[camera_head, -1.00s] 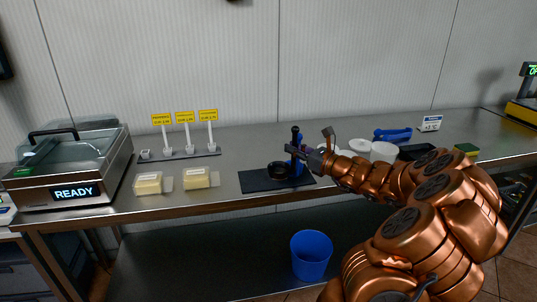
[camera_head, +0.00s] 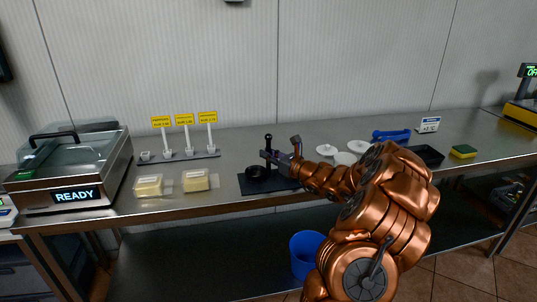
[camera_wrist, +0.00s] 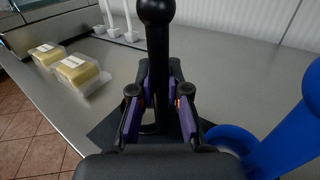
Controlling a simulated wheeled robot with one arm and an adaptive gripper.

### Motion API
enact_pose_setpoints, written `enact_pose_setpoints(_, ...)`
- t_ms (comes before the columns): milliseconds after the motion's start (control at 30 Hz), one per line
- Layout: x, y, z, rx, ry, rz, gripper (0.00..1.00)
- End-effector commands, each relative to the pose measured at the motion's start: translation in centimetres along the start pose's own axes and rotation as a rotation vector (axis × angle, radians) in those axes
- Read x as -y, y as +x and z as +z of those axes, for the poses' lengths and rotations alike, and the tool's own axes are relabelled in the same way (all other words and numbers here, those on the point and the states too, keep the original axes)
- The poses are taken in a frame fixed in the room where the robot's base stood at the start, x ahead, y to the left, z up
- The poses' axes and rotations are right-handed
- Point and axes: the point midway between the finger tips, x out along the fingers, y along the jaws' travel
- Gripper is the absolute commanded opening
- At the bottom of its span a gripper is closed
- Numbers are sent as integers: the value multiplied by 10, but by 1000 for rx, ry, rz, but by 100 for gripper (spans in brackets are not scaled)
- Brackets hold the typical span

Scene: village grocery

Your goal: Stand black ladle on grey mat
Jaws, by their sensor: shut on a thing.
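The black ladle (camera_head: 268,148) is upright, with its knob-ended handle on top and its dark round bowl (camera_head: 257,172) low at the left. My gripper (camera_head: 276,158) is shut on the handle, which stands between the fingers in the wrist view (camera_wrist: 157,50). The bowl is over the dark grey mat (camera_head: 284,186); I cannot tell whether it touches. In the wrist view the mat (camera_wrist: 106,131) shows as a dark patch left of the fingers. A blue ladle (camera_wrist: 284,132) stands close to the right in the wrist view; my gripper and arm hide it in the head view.
Two cheese packs (camera_head: 195,180) lie left of the mat. Price tags (camera_head: 185,118) stand behind them. White lids (camera_head: 358,147), a blue object (camera_head: 391,135), a black tray (camera_head: 428,154) and a sponge (camera_head: 463,151) are at the right. A blue bucket (camera_head: 306,255) stands below the counter.

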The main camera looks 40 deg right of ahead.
Motion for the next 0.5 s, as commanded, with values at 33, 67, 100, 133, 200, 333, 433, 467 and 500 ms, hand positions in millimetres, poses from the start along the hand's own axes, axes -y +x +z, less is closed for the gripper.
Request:
enact_pose_setpoints(33,0,0,-1,0,0,-1,0)
enact_pose_setpoints(67,0,0,-2,1,-1,-1,0)
enact_pose_setpoints(100,1,-1,-2,1,-1,-1,0)
enact_pose_setpoints(133,1,-1,-1,2,-2,-1,0)
enact_pose_setpoints(200,1,-1,-1,2,-2,-1,0)
enact_pose_setpoints(333,1,0,-2,2,-2,-1,0)
enact_pose_setpoints(433,1,0,-4,3,-2,-1,0)
enact_pose_setpoints(467,1,0,-5,2,-2,-1,16)
enact_pose_setpoints(500,1,0,-4,2,-2,-1,20)
